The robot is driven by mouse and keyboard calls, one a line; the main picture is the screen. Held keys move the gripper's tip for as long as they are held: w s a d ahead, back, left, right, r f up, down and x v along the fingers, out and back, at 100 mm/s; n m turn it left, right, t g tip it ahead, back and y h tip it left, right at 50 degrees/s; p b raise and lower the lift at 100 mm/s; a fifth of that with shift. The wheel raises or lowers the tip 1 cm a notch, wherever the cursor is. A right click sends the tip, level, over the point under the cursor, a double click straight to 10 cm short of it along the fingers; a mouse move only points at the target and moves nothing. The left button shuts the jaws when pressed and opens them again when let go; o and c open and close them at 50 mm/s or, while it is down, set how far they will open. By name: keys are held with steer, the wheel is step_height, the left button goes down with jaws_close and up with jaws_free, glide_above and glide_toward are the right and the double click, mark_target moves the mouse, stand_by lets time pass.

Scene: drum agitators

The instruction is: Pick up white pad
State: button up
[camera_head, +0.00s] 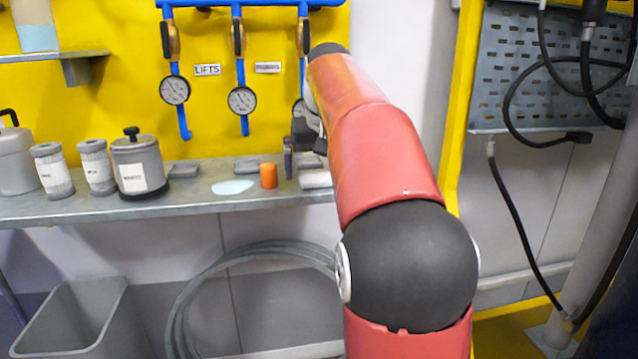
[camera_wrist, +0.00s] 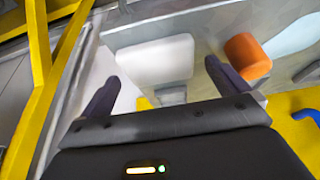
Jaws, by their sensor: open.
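The white pad (camera_wrist: 155,60) is a pale block with rounded corners. In the wrist view it lies on the metal shelf (camera_wrist: 215,22), ahead of and between my two fingers. In the head view the white pad (camera_head: 315,180) shows near the shelf's front edge, its right side hidden by my arm. My gripper (camera_wrist: 162,75) is open, with nothing between its fingers. In the head view my gripper (camera_head: 303,160) is above the shelf near the pad, partly hidden by my arm. I cannot tell how far above the pad the fingertips are.
An orange cylinder (camera_wrist: 247,56) stands close to my right finger in the wrist view; it also shows in the head view (camera_head: 268,175). A light blue flat disc (camera_head: 232,187) lies left of it. Grey canisters (camera_head: 139,165) stand further left. Gauges (camera_head: 242,100) hang behind.

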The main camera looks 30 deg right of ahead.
steer(key=shift+w+f, duration=0.15)
steer(key=shift+f, duration=0.25)
steer(key=shift+c, duration=0.3)
steer(key=c, duration=0.9)
steer(key=shift+c, duration=0.2)
steer(key=shift+r, duration=0.15)
